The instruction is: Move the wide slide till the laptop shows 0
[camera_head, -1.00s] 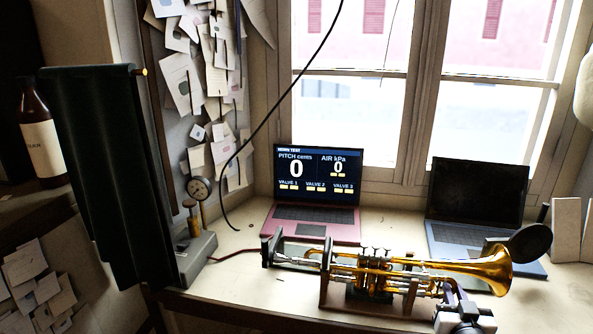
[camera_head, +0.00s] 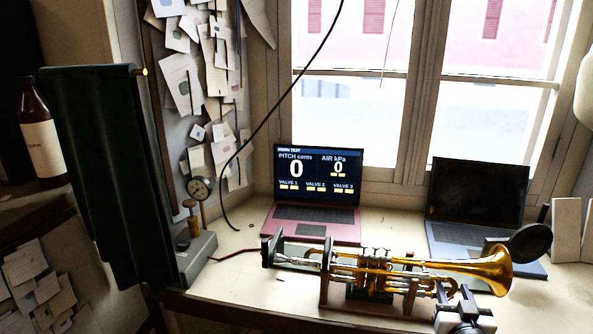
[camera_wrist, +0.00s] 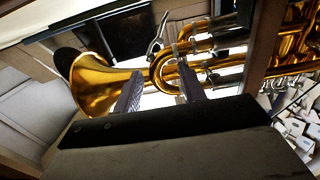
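The pink laptop (camera_head: 316,190) stands open at the back, and its screen shows PITCH cents 0 and AIR kPa 0. A brass horn (camera_head: 400,272) lies across a dark-ended stand, its bell pointing right. My gripper (camera_head: 455,292) is at the horn's near side, left of and below the bell. In the wrist view, the two fingers of my gripper (camera_wrist: 160,68) are apart, with a curved brass slide bow (camera_wrist: 156,76) between and beyond their tips. I cannot tell whether the fingers touch it, or for sure whether this bow is the wide slide.
A dark-screened laptop (camera_head: 475,195) stands behind the bell (camera_head: 492,268). A black round disc (camera_head: 530,243) is close to the bell. A gauge (camera_head: 200,190) on a grey box stands left. A cable hangs before the window. The bench between box and horn is mostly clear.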

